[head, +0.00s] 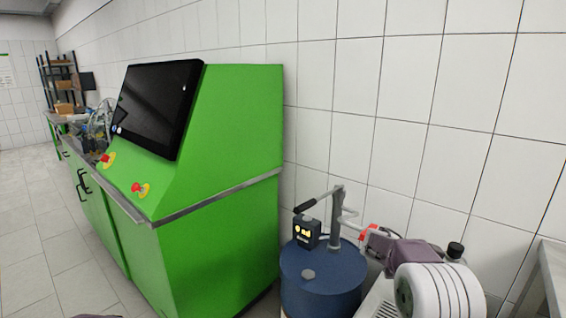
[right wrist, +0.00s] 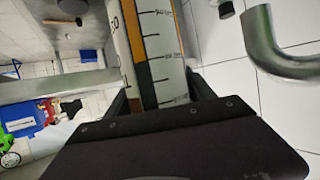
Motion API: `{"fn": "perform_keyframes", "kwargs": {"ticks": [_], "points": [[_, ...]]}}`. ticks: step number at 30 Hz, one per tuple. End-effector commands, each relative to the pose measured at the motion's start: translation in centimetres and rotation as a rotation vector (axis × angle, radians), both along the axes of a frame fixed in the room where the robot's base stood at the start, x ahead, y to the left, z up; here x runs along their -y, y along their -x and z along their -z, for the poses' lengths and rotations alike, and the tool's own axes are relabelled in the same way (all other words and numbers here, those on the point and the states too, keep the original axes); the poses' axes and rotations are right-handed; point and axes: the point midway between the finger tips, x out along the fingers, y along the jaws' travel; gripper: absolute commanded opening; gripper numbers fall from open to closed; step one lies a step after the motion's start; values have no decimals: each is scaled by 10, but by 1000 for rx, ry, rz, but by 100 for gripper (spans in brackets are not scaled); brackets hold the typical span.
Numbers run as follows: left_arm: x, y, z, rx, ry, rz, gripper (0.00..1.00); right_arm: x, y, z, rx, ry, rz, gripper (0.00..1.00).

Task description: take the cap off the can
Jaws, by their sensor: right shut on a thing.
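My right gripper (right wrist: 158,75) is shut on a pale thing with an orange stripe and scale marks (right wrist: 162,55). Its dark jaws lie on both sides of the thing. Its ends are cut off or hidden, so I cannot tell whether it is the can. In the head view, a white ribbed rounded shape (head: 440,291) and a small black round piece (head: 455,250) show at the lower right, beside mauve parts. I cannot make out the can or its cap for certain. My left gripper is out of view.
A blue drum (head: 322,288) with a hand pump (head: 337,215) stands right of the green testbench (head: 230,230) with its dark screen (head: 158,108). A bent metal tube (right wrist: 285,62) is close on the right in the wrist view. A tiled wall is behind.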

Motion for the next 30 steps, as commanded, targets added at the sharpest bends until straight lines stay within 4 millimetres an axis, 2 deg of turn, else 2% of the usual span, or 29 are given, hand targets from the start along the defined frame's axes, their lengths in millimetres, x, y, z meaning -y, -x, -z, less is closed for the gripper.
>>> {"fn": "perform_keyframes", "kwargs": {"ticks": [1,3,9,12,15,26,30], "points": [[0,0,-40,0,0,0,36,0,0,-41,2,2,0,0],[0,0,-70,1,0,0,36,0,0,-71,2,2,0,0],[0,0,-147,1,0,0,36,0,0,-148,2,2,0,0],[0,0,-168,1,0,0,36,0,0,-168,1,2,-1,0],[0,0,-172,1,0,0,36,0,0,-173,1,1,0,0],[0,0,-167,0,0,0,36,0,0,-168,1,2,-3,0],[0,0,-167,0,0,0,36,-17,2,-161,-2,1,-43,0]]}}
